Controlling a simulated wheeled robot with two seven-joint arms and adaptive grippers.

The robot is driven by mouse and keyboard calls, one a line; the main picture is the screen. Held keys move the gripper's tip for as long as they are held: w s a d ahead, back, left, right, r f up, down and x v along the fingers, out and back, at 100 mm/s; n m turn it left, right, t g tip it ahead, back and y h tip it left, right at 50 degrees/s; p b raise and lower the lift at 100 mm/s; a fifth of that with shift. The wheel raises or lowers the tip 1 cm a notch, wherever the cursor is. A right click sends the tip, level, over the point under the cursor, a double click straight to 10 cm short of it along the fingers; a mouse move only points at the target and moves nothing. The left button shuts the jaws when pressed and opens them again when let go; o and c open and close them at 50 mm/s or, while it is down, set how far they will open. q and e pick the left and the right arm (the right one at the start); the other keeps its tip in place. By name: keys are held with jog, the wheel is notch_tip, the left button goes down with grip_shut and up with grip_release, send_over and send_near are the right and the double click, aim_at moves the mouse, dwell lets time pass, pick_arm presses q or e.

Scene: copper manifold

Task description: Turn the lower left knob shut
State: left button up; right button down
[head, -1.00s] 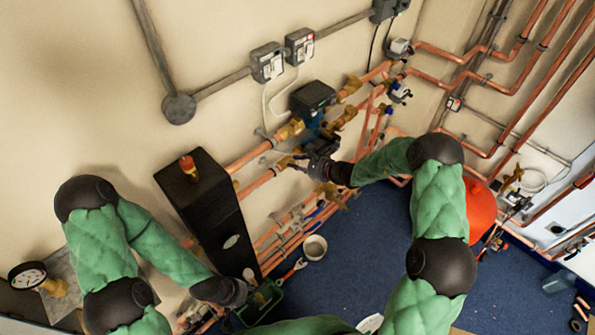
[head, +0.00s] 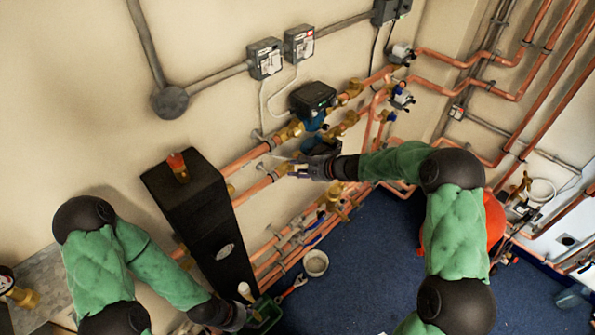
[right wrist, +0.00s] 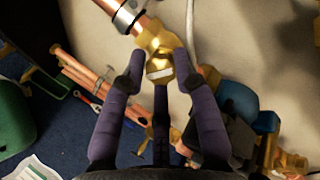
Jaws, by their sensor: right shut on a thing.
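In the right wrist view a brass knob (right wrist: 160,68) with a pale flat face sits on a brass fitting on a copper pipe. My right gripper (right wrist: 160,84) is shut on this knob, with a dark finger on each side and a third below. In the head view my right gripper (head: 294,171) is at the lower of two copper pipes, below the pump, at the brass fitting (head: 282,170) on its left. The gripper hides most of the knob there. My left gripper (head: 236,317) hangs low beside a green container; its fingers are too unclear to judge.
A black pump head (head: 313,98) is above my right gripper. A tall black box (head: 203,220) stands left of the pipes. Lower pipes with brass valves (head: 333,194) run beneath.

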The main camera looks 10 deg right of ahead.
jog(key=shift+w+d+r, duration=0.1)
jog(key=c, duration=1)
grip_release()
jog(key=v, duration=1.2)
